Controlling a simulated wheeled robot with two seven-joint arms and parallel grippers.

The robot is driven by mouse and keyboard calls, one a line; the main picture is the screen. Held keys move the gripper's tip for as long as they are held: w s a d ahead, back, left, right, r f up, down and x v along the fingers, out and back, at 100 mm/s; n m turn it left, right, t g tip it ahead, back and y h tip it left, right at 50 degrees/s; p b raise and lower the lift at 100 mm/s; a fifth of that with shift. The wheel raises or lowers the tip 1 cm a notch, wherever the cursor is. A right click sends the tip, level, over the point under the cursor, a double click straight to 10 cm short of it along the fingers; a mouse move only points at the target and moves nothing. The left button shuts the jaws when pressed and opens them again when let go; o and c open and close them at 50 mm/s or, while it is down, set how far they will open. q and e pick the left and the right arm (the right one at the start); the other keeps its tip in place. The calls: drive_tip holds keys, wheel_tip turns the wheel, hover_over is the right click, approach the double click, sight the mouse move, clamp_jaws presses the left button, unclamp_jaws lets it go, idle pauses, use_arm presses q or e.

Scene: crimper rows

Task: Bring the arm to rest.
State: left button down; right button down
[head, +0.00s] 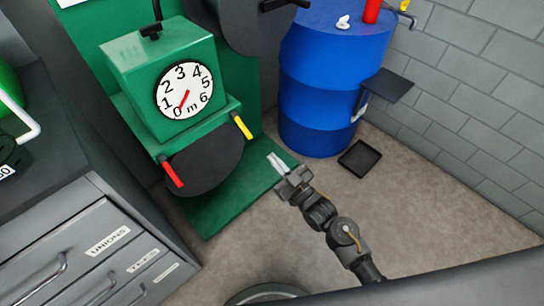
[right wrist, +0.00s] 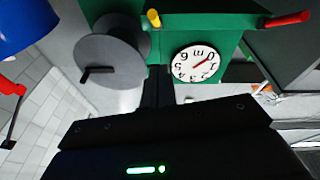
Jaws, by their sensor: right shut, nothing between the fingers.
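My right gripper (head: 277,163) is shut and empty. Its arm comes up from the bottom of the head view, and the fingertips point up and left, above the floor and the edge of the green base. They look apart from the machine, though the exact gap is hard to judge. In the right wrist view my dark gripper body covers the lower middle. My left gripper is not in view.
A green machine (head: 155,65) with a white dial (head: 184,91), red handle (head: 172,174) and yellow handle (head: 242,127) stands left of my gripper. A blue barrel (head: 322,110), black tray (head: 360,158) and grey drawers (head: 85,250) stand around. Floor at right is clear.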

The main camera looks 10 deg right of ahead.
idle(0.5)
